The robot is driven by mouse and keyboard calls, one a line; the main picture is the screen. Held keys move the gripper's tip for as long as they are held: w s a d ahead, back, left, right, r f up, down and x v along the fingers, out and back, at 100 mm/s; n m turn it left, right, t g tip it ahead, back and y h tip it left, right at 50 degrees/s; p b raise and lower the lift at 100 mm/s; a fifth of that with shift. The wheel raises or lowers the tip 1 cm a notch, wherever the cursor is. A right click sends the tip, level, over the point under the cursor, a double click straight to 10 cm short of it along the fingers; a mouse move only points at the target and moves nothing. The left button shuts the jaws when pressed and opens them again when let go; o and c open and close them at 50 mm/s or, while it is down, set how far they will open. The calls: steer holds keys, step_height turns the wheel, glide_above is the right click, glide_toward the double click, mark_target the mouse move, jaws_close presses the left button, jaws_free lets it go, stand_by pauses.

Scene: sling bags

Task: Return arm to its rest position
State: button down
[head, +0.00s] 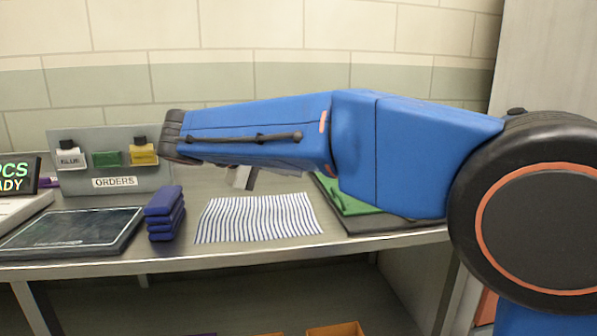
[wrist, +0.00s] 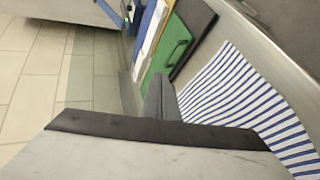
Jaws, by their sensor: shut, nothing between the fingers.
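My blue arm reaches across the head view from the right, above the table (head: 90,268). My gripper (wrist: 161,98) shows in the wrist view as dark fingers close together, shut with nothing between them. In the head view it is mostly hidden behind the arm. A blue-and-white striped cloth (head: 258,218) lies on the table below the arm; it also shows at the right of the wrist view (wrist: 240,92). A green item (head: 345,198) lies on a dark mat (head: 392,222) at the right, partly hidden by the arm.
A stack of dark blue folded items (head: 165,213) stands beside a dark slab (head: 75,232). Behind are an orders board (head: 112,140) with colour samples and a lit sign (head: 18,177). A tiled wall closes off the back. An orange bin (head: 335,329) sits low under the table.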

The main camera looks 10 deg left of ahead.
steer(key=d+f+g, duration=0.1)
steer(key=d, duration=0.4)
steer(key=d+f+y, duration=0.1)
steer(key=d, duration=0.5)
steer(key=d+f+m+g, duration=0.1)
steer(key=d, duration=0.5)
steer(key=shift+s+f+g+y, duration=0.3)
steer(key=shift+s+y, duration=0.1)
steer(key=s+d+f+m+g+y, duration=0.1)
steer(key=s+d+f+m+y, duration=0.15)
steer(key=s+d+f, duration=0.5)
steer(key=s+d+f+m+g+y, duration=0.25)
steer(key=s+d+f, duration=0.25)
steer(key=s+d, duration=0.6)
steer(key=s+d+f+m+t+y, duration=0.2)
steer(key=s+d+f+m, duration=0.1)
steer(key=s+f, duration=0.5)
steer(key=shift+s+d+f+y, duration=0.4)
steer(key=shift+d+f, duration=0.3)
steer(key=shift+f, duration=0.25)
